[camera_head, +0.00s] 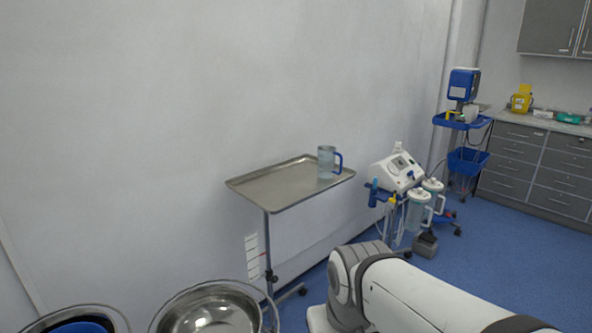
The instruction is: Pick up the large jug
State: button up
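The large jug (326,163) is a clear, bluish jug with a blue handle on its right side. It stands upright on the right part of a metal tray table (265,187). My white arm reaches across the lower right of the head view, well below and in front of the tray. My gripper is not visible in this view. Nothing touches the jug.
Left of the jug the tray is bare. A white medical device (398,170) on a stand with canisters is right of the tray. Steel basins (213,313) are at the lower left. A blue cart (463,122) and grey cabinets (540,165) stand farther back. A white wall is behind the tray.

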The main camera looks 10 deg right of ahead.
aim_at(327, 154)
jog(key=u, duration=0.05)
jog(key=k, duration=0.45)
jog(key=z, duration=1.9)
jog(key=i, duration=1.4)
jog(key=u, duration=2.75)
jog(key=i, duration=1)
jog(key=z, duration=0.05)
